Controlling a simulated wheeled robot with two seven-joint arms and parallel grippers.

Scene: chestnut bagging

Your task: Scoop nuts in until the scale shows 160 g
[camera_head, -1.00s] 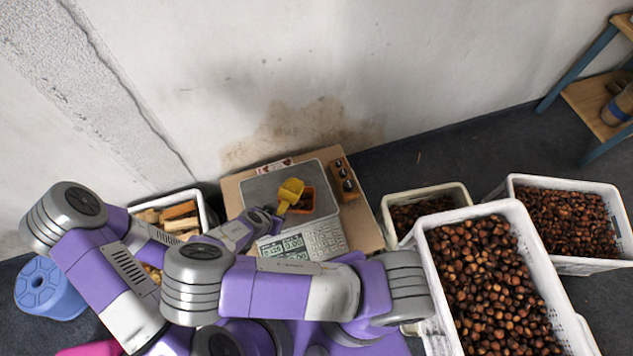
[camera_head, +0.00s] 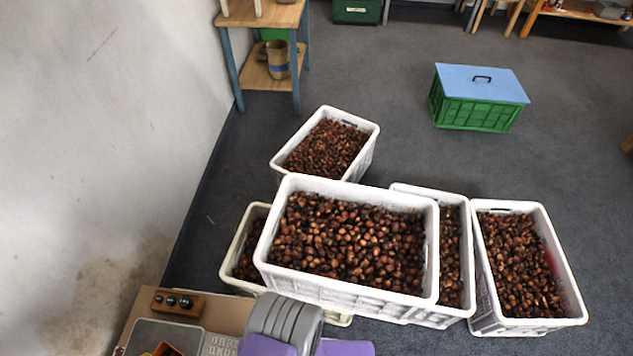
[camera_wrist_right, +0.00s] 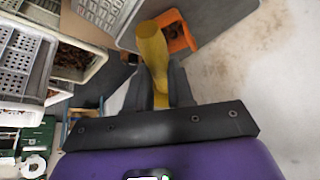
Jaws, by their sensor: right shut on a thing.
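My right gripper (camera_wrist_right: 160,84) is shut on the handle of a yellow scoop (camera_wrist_right: 152,42) in the right wrist view. The scoop is near an orange container (camera_wrist_right: 177,34) on the scale plate (camera_wrist_right: 214,14); I cannot tell whether they touch. Dark nuts show in the container. In the head view the scale plate (camera_head: 150,330) and the container (camera_head: 166,350) are cut off by the bottom edge. The scale's readout is not legible. The large front crate (camera_head: 345,293) is full of brown nuts. My left gripper is not in view.
A small cream crate (camera_head: 235,282) with nuts stands between the scale's board (camera_head: 225,312) and the front crate. More white crates of nuts (camera_head: 373,140) stand behind and to the right. A wooden block with dark knobs (camera_head: 178,303) lies beside the scale. A green crate (camera_head: 475,113) stands farther off.

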